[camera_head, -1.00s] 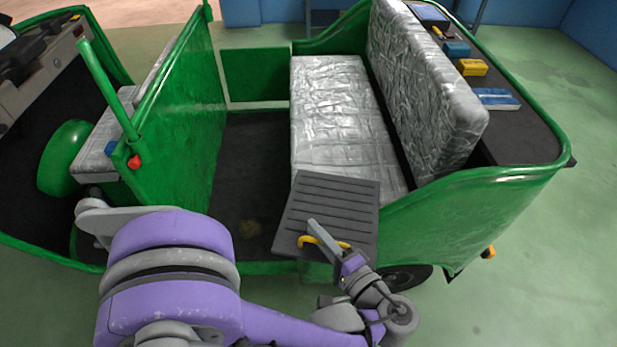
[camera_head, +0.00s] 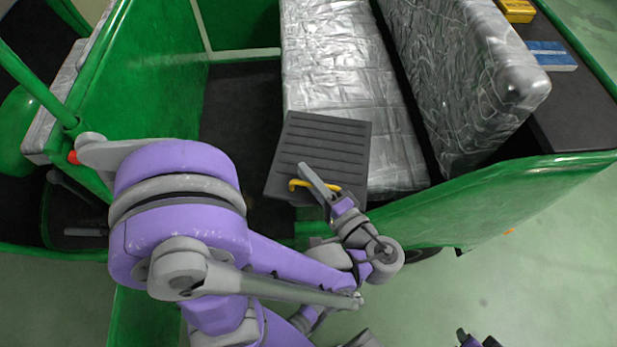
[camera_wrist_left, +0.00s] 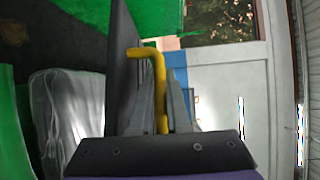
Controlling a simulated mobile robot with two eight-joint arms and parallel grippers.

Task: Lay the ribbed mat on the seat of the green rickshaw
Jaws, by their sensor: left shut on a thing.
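The dark ribbed mat (camera_head: 318,142) has a yellow handle (camera_head: 298,184). My left gripper (camera_head: 318,184) is shut on that handle. The mat overlaps the near end of the silver seat (camera_head: 345,85) of the green rickshaw (camera_head: 480,200) in the head view. I cannot tell its height above the seat. In the left wrist view the mat (camera_wrist_left: 122,65) shows nearly edge-on, with the yellow handle (camera_wrist_left: 158,85) between the fingers. A small purple and dark part at the bottom edge of the head view may be my right gripper (camera_head: 478,341); its jaws are unclear.
The silver backrest (camera_head: 455,75) rises right of the seat. The dark rear shelf (camera_head: 575,110) carries a blue item (camera_head: 550,56) and a yellow item (camera_head: 515,10). A green partition (camera_head: 155,75) stands left of the dark footwell (camera_head: 240,115). The seat top is clear beyond the mat.

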